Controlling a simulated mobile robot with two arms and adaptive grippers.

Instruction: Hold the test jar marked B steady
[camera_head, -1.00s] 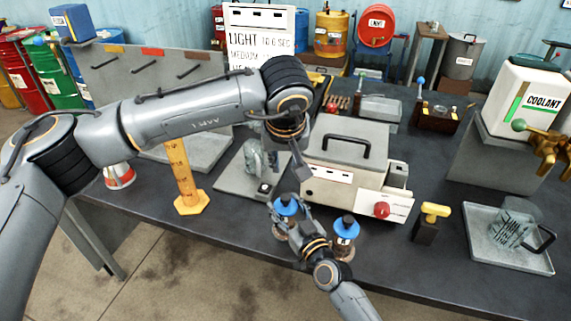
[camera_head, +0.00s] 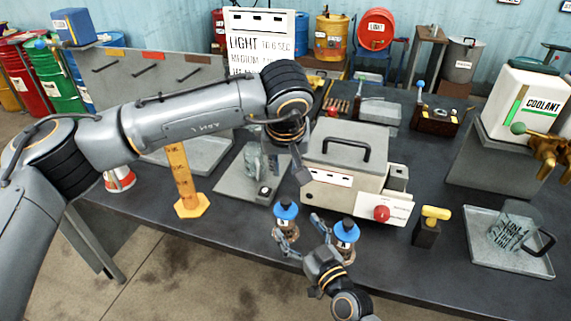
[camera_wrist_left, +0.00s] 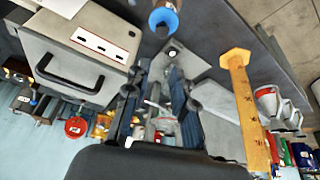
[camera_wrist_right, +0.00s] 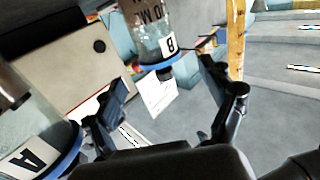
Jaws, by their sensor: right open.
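Test jar B (camera_head: 285,228) stands on the table's front part with a blue cap. In the right wrist view, the jar (camera_wrist_right: 160,40) appears upside down with a white B label. My right gripper (camera_head: 302,232) is open, close in front of it, and jar B shows beyond the gap between its fingers. The fingers do not appear to grip it. Test jar A (camera_head: 346,233) stands just to the right, close to one finger; its label shows in the right wrist view (camera_wrist_right: 35,150). My left gripper (camera_wrist_left: 160,85) looks open and empty, above the table behind the jars.
A grey box machine (camera_head: 345,150) with a black handle stands behind the jars. A red knob (camera_head: 381,213) and a yellow-topped block (camera_head: 430,225) are to the right. A glass jug (camera_head: 255,160) and a yellow measuring column (camera_head: 184,180) stand left. A tray (camera_head: 490,255) holds another jug.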

